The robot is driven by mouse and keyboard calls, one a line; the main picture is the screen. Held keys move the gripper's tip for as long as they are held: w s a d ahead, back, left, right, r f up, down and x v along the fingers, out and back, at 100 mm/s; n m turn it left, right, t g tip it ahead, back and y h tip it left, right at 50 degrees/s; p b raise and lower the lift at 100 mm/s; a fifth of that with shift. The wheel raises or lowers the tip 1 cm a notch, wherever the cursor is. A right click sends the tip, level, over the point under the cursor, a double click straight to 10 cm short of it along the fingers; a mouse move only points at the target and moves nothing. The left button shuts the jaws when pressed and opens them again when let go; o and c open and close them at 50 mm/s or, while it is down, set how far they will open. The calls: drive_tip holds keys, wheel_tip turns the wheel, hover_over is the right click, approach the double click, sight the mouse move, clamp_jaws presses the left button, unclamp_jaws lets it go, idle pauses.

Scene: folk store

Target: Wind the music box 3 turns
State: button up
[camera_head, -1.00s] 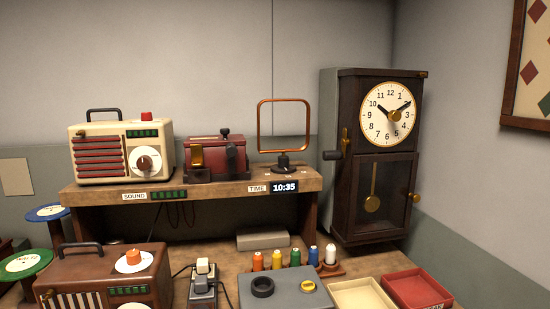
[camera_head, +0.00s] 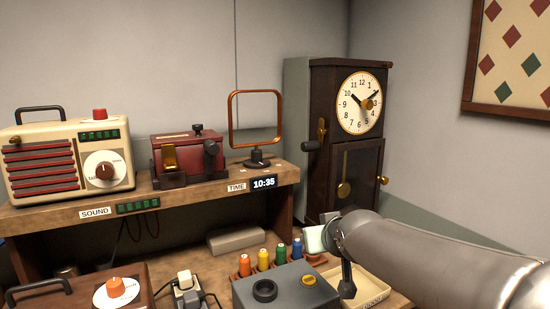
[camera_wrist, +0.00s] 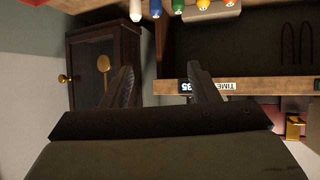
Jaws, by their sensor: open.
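The music box is most likely the dark red box (camera_head: 187,154) on the shelf, between the cream radio and the framed loop. My gripper is low at the right in the head view, apart from the box. In the wrist view my gripper (camera_wrist: 161,82) has its two dark fingers spread with nothing between them. That view is upside down, and part of the red box shows at its right edge (camera_wrist: 300,106).
A tall clock (camera_head: 345,140) with a side crank stands right of the shelf (camera_head: 215,190). The cream radio (camera_head: 65,160) is left of the box; the copper loop (camera_head: 255,120) is right. Below are colored spools (camera_head: 263,258), a grey box (camera_head: 285,285) and a pale tray (camera_head: 372,290).

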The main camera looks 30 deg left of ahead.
drive_tip(key=s+a+r+n+y, duration=0.1)
drive_tip(key=a+r+y, duration=0.1)
drive_tip(key=a+r, duration=0.3)
drive_tip(key=a+r+n+y, duration=0.1)
drive_tip(key=a+r+y, duration=0.15)
drive_tip(key=a, duration=0.45)
drive_tip(key=n+t+y, duration=0.1)
drive_tip(key=y, duration=0.3)
approach(214, 150)
drive_tip(key=a, duration=0.1)
drive_tip(key=shift+h, duration=0.25)
drive_tip(key=p+x, duration=0.7)
drive_tip(key=r+p+x, duration=0.1)
drive_tip(key=p+x, duration=0.2)
drive_tip(key=p, duration=0.1)
drive_tip(key=shift+w+a, duration=0.15)
drive_tip(key=shift+w, duration=0.2)
drive_tip(key=shift+w+f+b, duration=0.1)
drive_tip(key=shift+f+b, duration=0.2)
drive_tip(key=shift+f, duration=0.05)
drive_tip(key=shift+a, duration=0.1)
drive_tip(key=c, duration=0.8)
drive_tip(key=shift+c, duration=0.2)
